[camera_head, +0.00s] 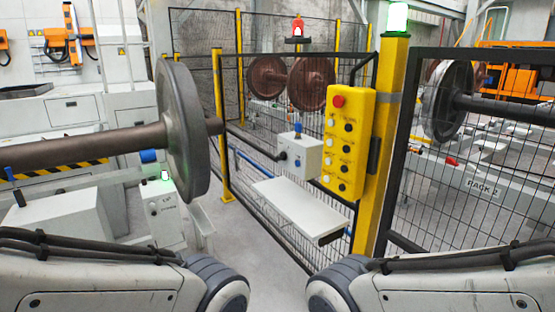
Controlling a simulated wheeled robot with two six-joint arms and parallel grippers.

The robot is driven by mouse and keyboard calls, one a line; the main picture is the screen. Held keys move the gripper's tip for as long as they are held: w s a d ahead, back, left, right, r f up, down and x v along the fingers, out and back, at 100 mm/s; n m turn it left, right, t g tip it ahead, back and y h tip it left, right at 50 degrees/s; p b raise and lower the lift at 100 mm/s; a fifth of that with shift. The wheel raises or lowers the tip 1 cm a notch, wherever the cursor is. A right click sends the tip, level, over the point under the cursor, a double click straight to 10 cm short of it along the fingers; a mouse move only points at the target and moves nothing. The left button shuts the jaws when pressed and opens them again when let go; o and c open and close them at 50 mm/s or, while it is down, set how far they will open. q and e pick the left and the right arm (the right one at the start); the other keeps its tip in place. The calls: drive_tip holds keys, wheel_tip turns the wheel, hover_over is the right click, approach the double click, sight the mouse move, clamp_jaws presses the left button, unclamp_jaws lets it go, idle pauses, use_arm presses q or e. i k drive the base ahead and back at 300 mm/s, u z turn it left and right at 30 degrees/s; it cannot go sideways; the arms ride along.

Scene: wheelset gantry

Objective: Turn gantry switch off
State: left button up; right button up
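A yellow control box (347,143) with a red round button (338,101) on top and a column of black buttons hangs at the yellow post. To its left, a small grey box (300,157) with a blue-tipped lever and black knobs is mounted at the fence. I cannot tell from the labels which of them carries the gantry switch. My two arms come in along the bottom edge, with their dark rounded joints near the middle. Both grippers are out of the picture.
A green lamp (397,17) is lit on the yellow post (392,110); a red beacon (297,28) stands beyond. A pale shelf (299,211) juts from the mesh fence. A large wheelset (183,130) fills the left. Floor between is clear.

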sight(282, 156)
drive_tip(key=u, duration=0.15)
drive_tip(key=i, duration=2.05)
drive_tip(key=u, duration=0.25)
